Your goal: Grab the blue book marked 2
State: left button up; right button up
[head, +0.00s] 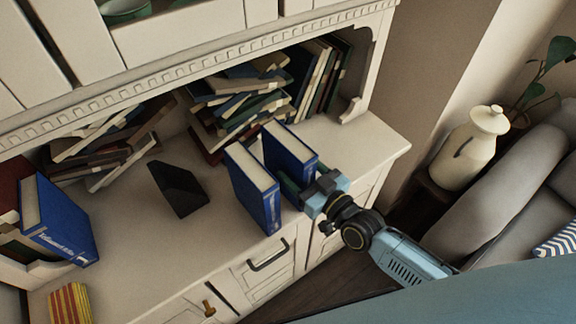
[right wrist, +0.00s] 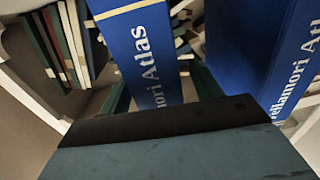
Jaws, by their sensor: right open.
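Two blue books stand upright side by side on the cabinet top, the left one (head: 256,187) and the right one (head: 290,152). No number can be read on either in these views. My right gripper (head: 302,188) is open at the front lower part of the right book, with one dark finger in the gap between the books. In the right wrist view this book (right wrist: 145,50) shows "mori Atlas" and lies between the fingers. The other book (right wrist: 262,45) is at the right there. A third blue book (head: 60,222) leans at the far left. My left gripper is not seen.
A black tablet-like slab (head: 178,188) lies left of the two books. Piled books (head: 240,100) and leaning books (head: 325,75) fill the shelf behind. A striped yellow-red item (head: 70,303) is at the lower left. The cabinet top is clear right of the books.

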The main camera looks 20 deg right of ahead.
jog(key=shift+x, duration=1.05)
grip_shut()
jog(key=shift+r, duration=0.15)
